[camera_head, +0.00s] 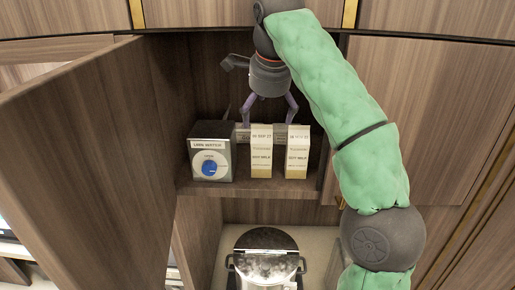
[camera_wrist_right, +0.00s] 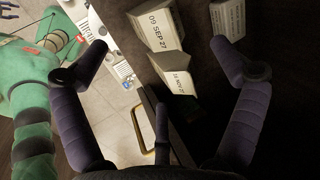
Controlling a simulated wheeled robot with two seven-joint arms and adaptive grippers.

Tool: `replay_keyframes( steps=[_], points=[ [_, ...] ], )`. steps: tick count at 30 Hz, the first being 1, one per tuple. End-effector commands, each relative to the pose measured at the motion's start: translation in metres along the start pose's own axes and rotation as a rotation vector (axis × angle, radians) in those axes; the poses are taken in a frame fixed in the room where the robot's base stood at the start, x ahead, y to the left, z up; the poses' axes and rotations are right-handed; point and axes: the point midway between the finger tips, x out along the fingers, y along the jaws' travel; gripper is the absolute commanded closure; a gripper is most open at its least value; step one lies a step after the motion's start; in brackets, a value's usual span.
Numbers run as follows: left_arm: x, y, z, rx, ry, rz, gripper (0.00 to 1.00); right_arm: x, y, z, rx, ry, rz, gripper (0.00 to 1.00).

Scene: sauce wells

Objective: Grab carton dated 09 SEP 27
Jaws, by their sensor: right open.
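Two white and tan soy milk cartons stand upright on the cabinet shelf in the head view, a left one (camera_head: 261,158) and a right one (camera_head: 297,158); their date print is too small to read surely. In the right wrist view one carton (camera_wrist_right: 158,32) reads 09 SEP 27, and another carton (camera_wrist_right: 178,80) beside it bears a different date that looks like NOV 27. My right gripper (camera_head: 268,108) is open and empty, its purple fingers spread above and behind the carton tops. A small purple shape in the wrist view's top left corner may be my left gripper (camera_wrist_right: 9,8).
A further printed box (camera_wrist_right: 228,18) is at the wrist view's top right. The open cabinet door (camera_head: 85,160) bounds the left. A pot (camera_head: 266,262) sits below the shelf.

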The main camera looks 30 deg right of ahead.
Motion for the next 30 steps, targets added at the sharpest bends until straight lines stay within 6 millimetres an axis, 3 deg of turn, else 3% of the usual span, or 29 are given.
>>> replay_keyframes(
  steps=[12,19,30],
  points=[
    [0.004,-0.002,0.0,0.0,0.0,0.0,0.6,0.05,0.001,0.0,-0.001,0.002,0.004,0.05],
    [0.004,-0.002,0.0,0.0,0.0,0.0,0.6,0.063,0.001,0.0,-0.001,0.002,0.003,0.05],
    [-0.001,0.0,0.0,0.0,0.0,0.0,0.6,0.105,0.002,-0.001,0.001,0.001,0.003,0.05]
  ],
)
